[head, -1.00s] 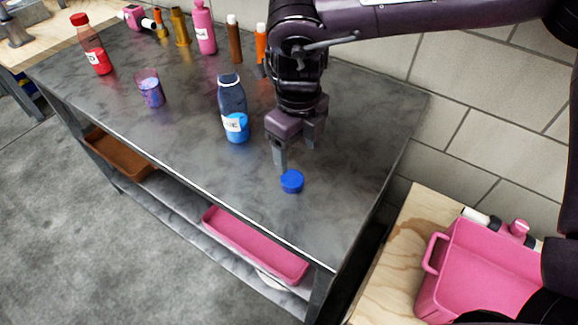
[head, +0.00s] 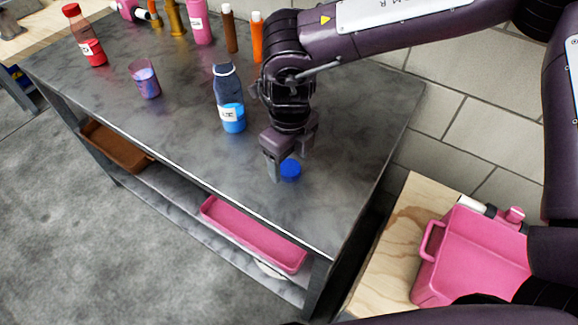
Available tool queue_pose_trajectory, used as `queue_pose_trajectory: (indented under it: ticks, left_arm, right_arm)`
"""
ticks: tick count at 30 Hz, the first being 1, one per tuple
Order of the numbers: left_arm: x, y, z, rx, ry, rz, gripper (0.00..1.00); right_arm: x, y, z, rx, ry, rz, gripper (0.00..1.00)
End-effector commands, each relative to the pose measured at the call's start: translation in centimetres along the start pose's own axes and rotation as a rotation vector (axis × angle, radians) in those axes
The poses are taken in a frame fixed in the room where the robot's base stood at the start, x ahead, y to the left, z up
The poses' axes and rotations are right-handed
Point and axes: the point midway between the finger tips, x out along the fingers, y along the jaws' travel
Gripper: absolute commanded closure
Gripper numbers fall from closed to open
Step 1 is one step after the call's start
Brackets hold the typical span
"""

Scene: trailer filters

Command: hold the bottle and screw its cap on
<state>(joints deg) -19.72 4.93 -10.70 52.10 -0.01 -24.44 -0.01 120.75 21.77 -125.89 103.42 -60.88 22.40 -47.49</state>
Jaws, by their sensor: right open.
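The bottle (head: 231,104) stands upright on the dark metal table, with blue liquid low in it, a white label and no cap on its neck. The blue cap (head: 290,170) lies on the table to the right of the bottle, nearer the front edge. My right gripper (head: 290,165) points down at the cap, open, with its fingers close around or just above it. I cannot tell whether the fingers touch the cap. My left gripper is not in view.
A red bottle (head: 86,38), a purple cup (head: 145,80) and several other bottles stand along the left and back of the table (head: 180,140). A pink crate (head: 470,255) sits on a wooden surface at right. The table's front right is clear.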

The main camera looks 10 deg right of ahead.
Motion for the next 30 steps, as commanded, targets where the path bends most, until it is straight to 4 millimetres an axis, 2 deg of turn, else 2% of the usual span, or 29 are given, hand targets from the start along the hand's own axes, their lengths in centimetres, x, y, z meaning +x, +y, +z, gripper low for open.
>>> queue_pose_trajectory:
  ticks: [4, 15, 25, 30]
  left_arm:
    - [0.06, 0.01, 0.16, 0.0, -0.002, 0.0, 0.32]
    - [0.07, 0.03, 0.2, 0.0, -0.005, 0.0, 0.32]
    - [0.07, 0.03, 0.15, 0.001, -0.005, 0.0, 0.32]
    - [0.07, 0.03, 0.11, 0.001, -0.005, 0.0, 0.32]
  right_arm:
    - [1.49, -0.06, -0.04, 0.002, 0.001, -0.001, 0.32]
    - [1.64, -0.05, -0.02, 0.002, -0.001, 0.0, 0.32]
    - [1.62, -0.05, -0.02, 0.002, -0.001, 0.0, 0.76]
    - [1.62, -0.05, -0.03, 0.002, -0.001, 0.0, 0.78]
